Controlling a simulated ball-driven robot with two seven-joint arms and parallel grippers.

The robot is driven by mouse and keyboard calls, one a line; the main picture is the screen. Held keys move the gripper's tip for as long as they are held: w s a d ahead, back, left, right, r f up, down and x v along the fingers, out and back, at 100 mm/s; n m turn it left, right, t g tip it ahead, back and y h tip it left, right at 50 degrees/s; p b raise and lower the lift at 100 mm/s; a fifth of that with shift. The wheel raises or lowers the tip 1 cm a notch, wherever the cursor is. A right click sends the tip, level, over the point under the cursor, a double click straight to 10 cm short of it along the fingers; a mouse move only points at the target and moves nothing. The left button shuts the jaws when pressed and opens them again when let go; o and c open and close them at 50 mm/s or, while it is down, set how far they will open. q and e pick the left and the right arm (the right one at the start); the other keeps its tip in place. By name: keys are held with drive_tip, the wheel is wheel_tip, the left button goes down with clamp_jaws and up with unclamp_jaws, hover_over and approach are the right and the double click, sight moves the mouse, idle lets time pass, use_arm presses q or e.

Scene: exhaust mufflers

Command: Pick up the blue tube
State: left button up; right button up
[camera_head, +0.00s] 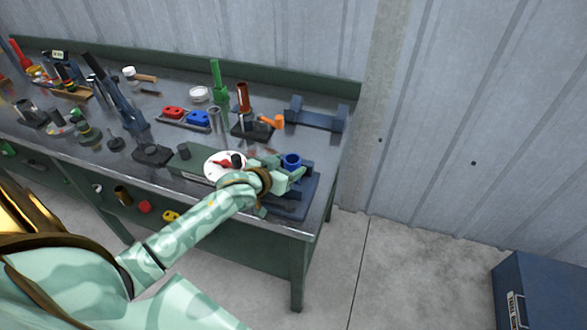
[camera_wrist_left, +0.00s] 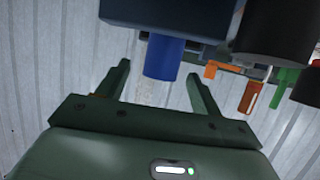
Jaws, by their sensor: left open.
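The blue tube (camera_head: 291,160) stands upright on a dark blue block (camera_head: 298,203) near the right end of the workbench. My left gripper (camera_head: 285,174) is open just beside it, on the near left side in the head view. In the left wrist view the blue tube (camera_wrist_left: 164,57) shows between the two spread fingers of my left gripper (camera_wrist_left: 160,72), with a gap on each side. I cannot tell how deep the tube is between them. My right gripper is not in view.
A white round dial (camera_head: 213,165) lies close to my left wrist. A green tool (camera_head: 218,85), a brown-red cylinder (camera_head: 242,97) and an orange piece (camera_head: 272,121) stand behind. A dark blue bracket (camera_head: 315,117) is at the back right. A blue cabinet (camera_head: 540,290) stands on the floor.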

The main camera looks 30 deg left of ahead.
sight(295, 160)
use_arm(q)
drive_tip(key=b+x, duration=0.1)
drive_tip(key=x, duration=0.3)
drive_tip(key=shift+w+f+b, duration=0.25)
drive_tip(key=shift+f+b, duration=0.1)
drive_tip(key=shift+b, duration=0.05)
drive_tip(key=shift+w+f, duration=0.1)
drive_tip(key=shift+w, duration=0.35)
drive_tip(key=shift+s, duration=0.1)
drive_tip(key=shift+c, duration=0.4)
drive_tip(key=c, duration=1)
drive_tip(key=shift+c, duration=0.4)
